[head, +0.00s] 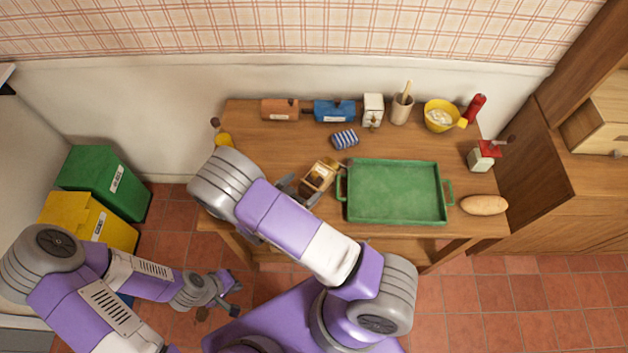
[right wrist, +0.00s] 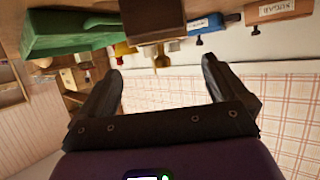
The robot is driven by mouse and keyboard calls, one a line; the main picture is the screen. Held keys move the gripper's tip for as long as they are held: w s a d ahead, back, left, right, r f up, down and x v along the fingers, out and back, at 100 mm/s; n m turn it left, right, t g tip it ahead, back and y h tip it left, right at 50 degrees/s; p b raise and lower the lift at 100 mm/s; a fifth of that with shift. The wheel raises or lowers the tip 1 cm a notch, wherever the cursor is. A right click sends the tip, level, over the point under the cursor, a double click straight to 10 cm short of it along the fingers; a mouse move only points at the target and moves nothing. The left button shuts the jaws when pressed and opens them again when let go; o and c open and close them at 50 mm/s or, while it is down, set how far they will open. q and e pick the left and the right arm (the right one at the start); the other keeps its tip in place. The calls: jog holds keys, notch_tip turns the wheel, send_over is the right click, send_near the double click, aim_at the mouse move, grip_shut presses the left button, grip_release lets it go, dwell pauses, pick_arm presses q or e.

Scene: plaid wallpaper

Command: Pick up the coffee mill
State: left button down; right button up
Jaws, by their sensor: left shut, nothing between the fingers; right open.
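In the right wrist view, which is upside down, the mill (right wrist: 152,25) is a brown block ahead of the fingers. My right gripper (head: 299,191) is open at its near left side, with nothing visibly held; its open fingers also show in the right wrist view (right wrist: 163,70). My left gripper (head: 234,298) is shut and empty, low over the floor at the left, away from the table.
A green tray (head: 395,190) is close beside the mill. A striped blue item (head: 345,139) lies behind it. Orange (head: 279,110) and blue (head: 334,111) canisters, a yellow bowl (head: 437,117), a red-and-white handled device (head: 482,157) and bread (head: 484,205) stand around.

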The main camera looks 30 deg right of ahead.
aim_at(314, 179)
jog(key=shift+w+d+f+b, duration=0.15)
jog(key=shift+w+f+b, duration=0.2)
jog(key=shift+f, duration=0.45)
jog(key=shift+d, duration=0.35)
jog(key=x, duration=0.6)
jog(key=shift+d+f, duration=0.15)
jog(key=shift+d, duration=0.1)
jog(key=c, duration=1.3)
